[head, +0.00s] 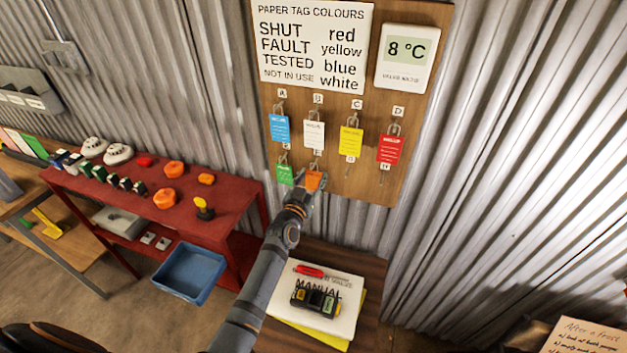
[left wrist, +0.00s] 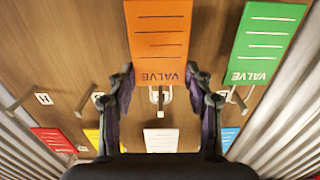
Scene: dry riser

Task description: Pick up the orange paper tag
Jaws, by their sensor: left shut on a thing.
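The orange paper tag (head: 314,179) is at the wooden board, in the lower row, right of the green tag (head: 285,174). My left gripper (head: 313,187) reaches up to it and covers part of it. In the left wrist view the orange tag (left wrist: 160,30) shows upside down, with lines and the word VALVE. The fingertips of my left gripper (left wrist: 160,74) are shut on its two side edges near the VALVE end. A small metal hook or peg (left wrist: 160,97) shows between the fingers. I cannot tell whether the tag still hangs on a hook. My right gripper is not in view.
Blue (head: 279,128), white (head: 314,134), yellow (head: 350,141) and red (head: 389,149) tags hang in the row above. A red bench (head: 225,222) with several orange and green parts stands left. A small table (head: 368,265) with a manual and a meter stands below the board.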

